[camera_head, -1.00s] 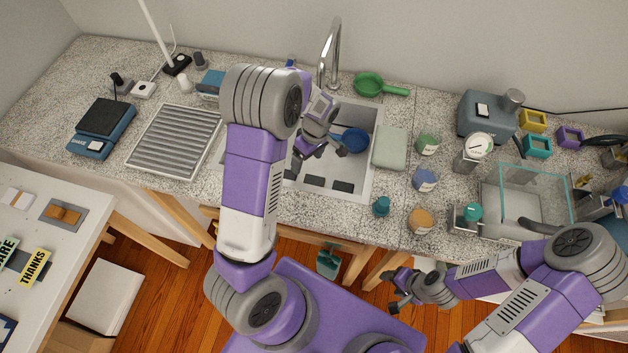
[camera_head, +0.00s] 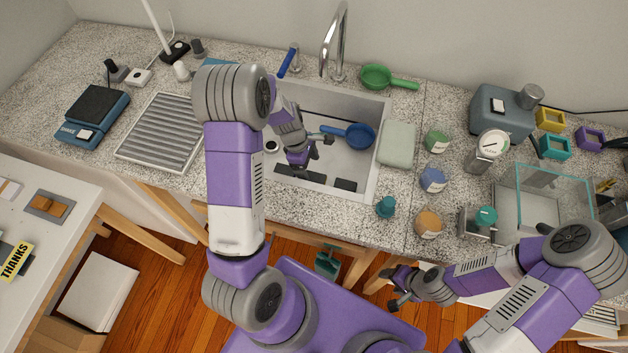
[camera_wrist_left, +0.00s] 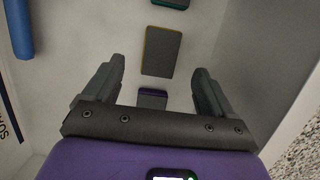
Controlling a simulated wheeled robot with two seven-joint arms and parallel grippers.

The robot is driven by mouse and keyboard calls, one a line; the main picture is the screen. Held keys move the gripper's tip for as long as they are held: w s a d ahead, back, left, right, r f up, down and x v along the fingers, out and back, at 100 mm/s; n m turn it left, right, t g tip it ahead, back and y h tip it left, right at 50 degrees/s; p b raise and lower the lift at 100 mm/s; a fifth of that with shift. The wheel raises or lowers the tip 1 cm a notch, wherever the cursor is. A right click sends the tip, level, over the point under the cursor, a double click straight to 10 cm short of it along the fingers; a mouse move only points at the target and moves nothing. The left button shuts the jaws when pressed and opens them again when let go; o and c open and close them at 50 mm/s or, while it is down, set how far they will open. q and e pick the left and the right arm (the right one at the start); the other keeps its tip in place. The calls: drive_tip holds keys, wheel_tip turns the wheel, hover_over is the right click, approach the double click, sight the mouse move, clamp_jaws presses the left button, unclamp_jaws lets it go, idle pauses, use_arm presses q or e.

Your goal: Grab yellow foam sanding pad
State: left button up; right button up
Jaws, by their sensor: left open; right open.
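The yellow-edged grey sanding pad (camera_wrist_left: 162,50) lies on the sink floor in the left wrist view, beyond and between my left fingertips (camera_wrist_left: 158,78). A purple-edged pad (camera_wrist_left: 152,98) shows nearer the gripper, and a green-edged pad (camera_wrist_left: 172,3) is at the top edge. In the head view the pads appear as dark strips near the sink's front wall, one of them at the right (camera_head: 345,185); their edge colours cannot be told there. My left gripper (camera_head: 302,167) is open and empty, pointing down inside the sink. My right gripper (camera_head: 388,289) is open and empty in front of the counter.
The sink (camera_head: 372,150) has walls close around my left gripper. A blue strainer (camera_head: 361,136) lies in it at the right. The faucet (camera_head: 337,45) stands behind.

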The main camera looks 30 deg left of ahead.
sight(314, 178)
use_arm(q)
drive_tip(key=b+x, duration=0.2)
drive_tip(key=x, duration=0.3)
drive_tip(key=shift+f, duration=0.35)
drive_tip(key=shift+s+r, duration=0.1)
drive_tip(key=c, duration=1.1)
